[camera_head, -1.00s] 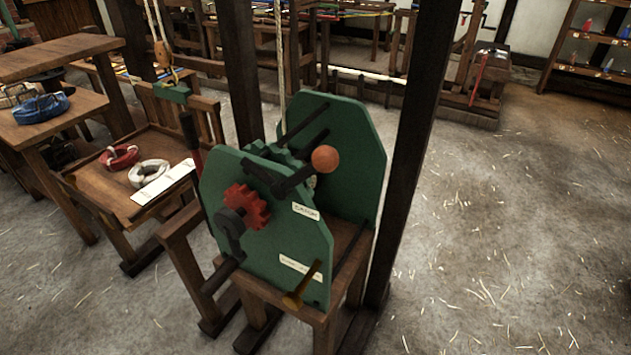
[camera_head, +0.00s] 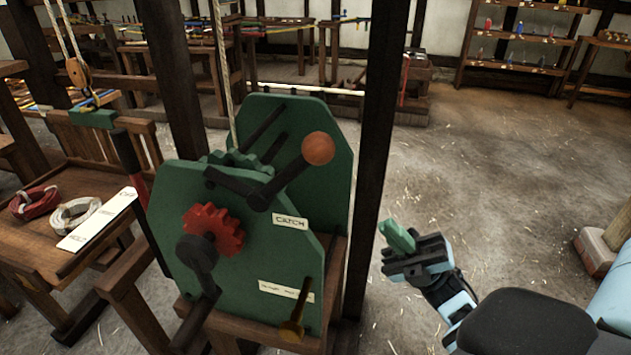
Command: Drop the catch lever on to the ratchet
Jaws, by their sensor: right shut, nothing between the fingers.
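The catch lever (camera_head: 287,180) is a black bar with an orange ball knob (camera_head: 318,148), raised up to the right from its pivot by the "CATCH" label. A dark arm (camera_head: 232,182) reaches left from the pivot. A red toothed wheel (camera_head: 222,236) sits on the green front plate (camera_head: 255,255). A dark green toothed wheel (camera_head: 238,160) shows partly between the plates. I cannot tell whether the lever touches either wheel. My right gripper (camera_head: 397,237), with green fingertips, is shut and empty, right of the machine and apart from the lever. My left gripper is out of view.
A dark wooden post (camera_head: 372,150) stands between my right gripper and the machine. A bench (camera_head: 25,245) with red and white rope coils is at left. Open floor lies to the right.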

